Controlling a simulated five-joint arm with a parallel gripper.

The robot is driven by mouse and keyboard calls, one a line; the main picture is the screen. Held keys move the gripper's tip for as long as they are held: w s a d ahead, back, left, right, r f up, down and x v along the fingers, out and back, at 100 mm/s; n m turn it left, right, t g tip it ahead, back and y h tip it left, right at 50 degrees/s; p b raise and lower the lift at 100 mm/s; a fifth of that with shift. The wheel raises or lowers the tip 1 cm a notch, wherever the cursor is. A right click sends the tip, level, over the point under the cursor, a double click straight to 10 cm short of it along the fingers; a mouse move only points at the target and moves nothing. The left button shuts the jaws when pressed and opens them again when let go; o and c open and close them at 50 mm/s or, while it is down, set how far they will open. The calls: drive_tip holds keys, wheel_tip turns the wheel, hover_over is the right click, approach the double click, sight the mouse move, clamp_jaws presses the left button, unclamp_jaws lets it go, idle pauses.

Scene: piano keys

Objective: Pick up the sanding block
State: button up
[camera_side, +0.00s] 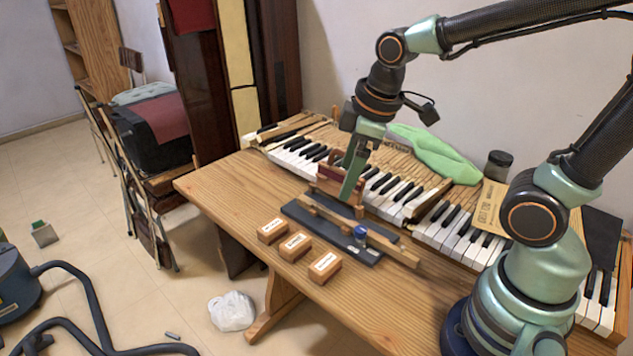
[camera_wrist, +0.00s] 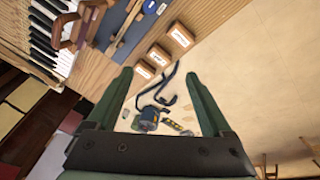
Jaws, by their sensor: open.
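A wooden block with a reddish-brown upright handle (camera_side: 327,180) appears to be the sanding block. It stands by the front of the keys, at the back of the dark mat. It also shows at the upper left of the wrist view (camera_wrist: 72,31), outside the space between my fingers. My gripper (camera_side: 347,195) points down beside it, and a green finger hides part of it in the side view. I cannot tell whether they touch. In the wrist view my gripper (camera_wrist: 160,88) is open, with nothing between the fingers.
A dark mat (camera_side: 292,210) bears a long wooden bar (camera_side: 400,254) and a blue round item (camera_side: 361,234). Three labelled wooden blocks (camera_side: 272,231) line the table's front. Piano keys (camera_side: 390,195) lie behind, with a green cloth (camera_side: 432,155). The table's left end is clear.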

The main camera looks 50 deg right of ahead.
sight(326, 262)
drive_tip(key=a+f+n+g, duration=0.1)
drive_tip(key=f+n, duration=0.2)
drive_tip(key=f, duration=0.4)
drive_tip(key=w+a+f+n+g, duration=0.1)
drive_tip(key=f+n, duration=0.3)
drive_tip(key=f, duration=0.3)
drive_tip(key=a+f+n+g, duration=0.1)
drive_tip(key=f+n, duration=0.2)
drive_tip(key=f, duration=0.3)
drive_tip(key=shift+w+a+f+n, duration=0.2)
drive_tip(key=shift+w+f+n, duration=0.2)
clamp_jaws()
